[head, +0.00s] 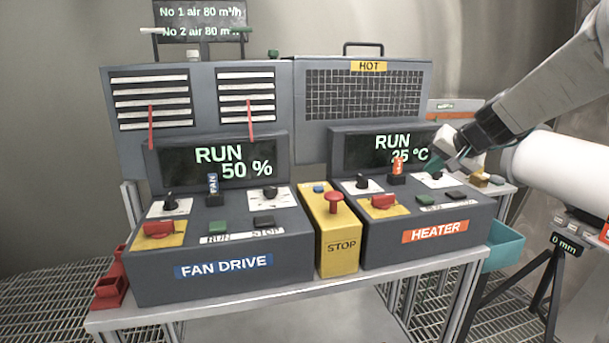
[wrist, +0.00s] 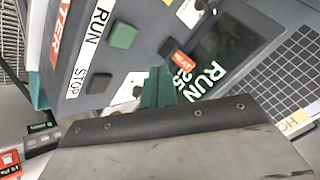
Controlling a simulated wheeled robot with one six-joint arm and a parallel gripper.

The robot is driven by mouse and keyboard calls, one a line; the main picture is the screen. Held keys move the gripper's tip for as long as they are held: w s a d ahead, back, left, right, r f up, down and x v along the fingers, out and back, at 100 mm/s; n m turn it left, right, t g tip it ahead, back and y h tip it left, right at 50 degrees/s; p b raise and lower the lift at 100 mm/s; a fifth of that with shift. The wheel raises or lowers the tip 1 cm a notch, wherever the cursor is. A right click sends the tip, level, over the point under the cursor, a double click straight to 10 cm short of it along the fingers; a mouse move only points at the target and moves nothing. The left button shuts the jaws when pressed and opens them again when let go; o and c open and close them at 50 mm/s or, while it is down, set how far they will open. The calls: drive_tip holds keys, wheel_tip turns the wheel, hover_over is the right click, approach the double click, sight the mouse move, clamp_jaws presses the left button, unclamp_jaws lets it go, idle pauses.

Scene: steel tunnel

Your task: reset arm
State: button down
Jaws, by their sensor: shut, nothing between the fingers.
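My gripper (head: 441,164) is at the end of my arm, which reaches in from the upper right in the head view. It is over the right part of the heater box (head: 385,255), near the right edge of its "RUN 25 °C" display (head: 365,152). The fingers are shut and empty. In the wrist view the green fingers (wrist: 157,88) show against the heater panel, between the RUN/STOP labels and the display (wrist: 228,50). I cannot tell whether they touch the panel.
The fan drive box (head: 215,245) reads RUN 50 %. A yellow stop box (head: 337,243) with a red button stands between the boxes. A hot grille (head: 365,95) is behind. A teal bin (head: 503,250) and a white cylinder (head: 565,172) are at right.

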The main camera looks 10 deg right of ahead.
drive_tip(key=s+a+f+n+g, duration=0.2)
drive_tip(key=s+a, duration=0.4)
drive_tip(key=s, duration=0.5)
drive_tip(key=s+a+f+n+g, duration=0.2)
drive_tip(key=s+a, duration=0.4)
drive_tip(key=s, duration=0.5)
drive_tip(key=s+a+f+n+g+h, duration=0.1)
drive_tip(key=s+a+f+n+g, duration=0.1)
drive_tip(key=s+a, duration=0.5)
drive_tip(key=s+n+g, duration=0.1)
drive_tip(key=s+g, duration=0.1)
drive_tip(key=s, duration=0.2)
drive_tip(key=shift+s+f+n, duration=0.25)
drive_tip(key=shift+s+n, duration=0.05)
drive_tip(key=shift+s, duration=0.1)
